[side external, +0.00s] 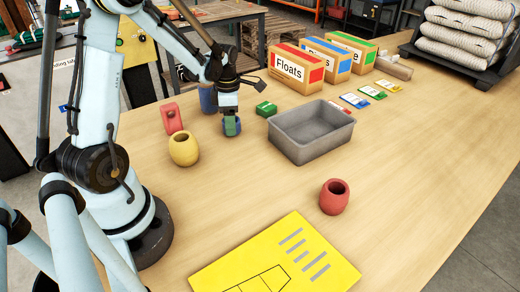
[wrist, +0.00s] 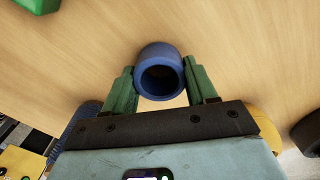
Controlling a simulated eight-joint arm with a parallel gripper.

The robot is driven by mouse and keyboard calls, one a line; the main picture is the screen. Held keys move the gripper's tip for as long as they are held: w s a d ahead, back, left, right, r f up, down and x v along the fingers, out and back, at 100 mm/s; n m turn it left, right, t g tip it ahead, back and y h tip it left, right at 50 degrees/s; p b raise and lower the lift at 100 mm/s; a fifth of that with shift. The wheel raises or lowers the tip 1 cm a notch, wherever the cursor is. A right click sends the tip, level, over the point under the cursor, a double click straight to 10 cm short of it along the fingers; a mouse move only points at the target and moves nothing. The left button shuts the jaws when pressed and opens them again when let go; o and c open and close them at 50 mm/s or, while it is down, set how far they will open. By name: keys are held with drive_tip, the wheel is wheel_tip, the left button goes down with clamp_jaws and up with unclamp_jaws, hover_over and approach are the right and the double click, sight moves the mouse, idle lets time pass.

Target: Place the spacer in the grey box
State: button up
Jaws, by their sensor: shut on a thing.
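The blue spacer (side external: 231,128) is a rounded, barrel-like piece with a hole through it. In the wrist view the blue spacer (wrist: 158,51) sits between both green fingers, its opening facing the camera. My gripper (side external: 230,120) is shut on it, pointing down; the wrist view shows the fingers (wrist: 160,75) against its two sides. The spacer is at or close to the tabletop; I cannot tell whether it touches. The grey box (side external: 322,150) stands open and looks empty, to the right of my gripper in the side view, apart from it.
A yellow barrel piece (side external: 184,149), red block (side external: 172,117), blue cylinder (side external: 208,98) and green block (side external: 266,109) stand near my gripper. A red barrel piece (side external: 334,197) stands in front of the box. Labelled cartons (side external: 296,73) are behind. A yellow board (side external: 270,262) lies in front.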

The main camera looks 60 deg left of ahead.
wheel_tip(320, 180, up, 4)
drive_tip(key=shift+r, duration=0.1)
drive_tip(key=d+r, duration=0.6)
drive_tip(key=d, duration=0.5)
drive_tip(key=w+d+r+m, duration=0.1)
drive_tip(key=w+d+m, duration=0.1)
drive_tip(key=w+d, duration=1.1)
hover_over(309, 139)
drive_tip(key=shift+m, duration=0.3)
wheel_tip(309, 139, down, 7)
drive_tip(key=shift+r, duration=0.1)
drive_tip(key=shift+f, duration=2)
drive_tip(key=shift+f, duration=0.15)
drive_tip(key=o, duration=1.1)
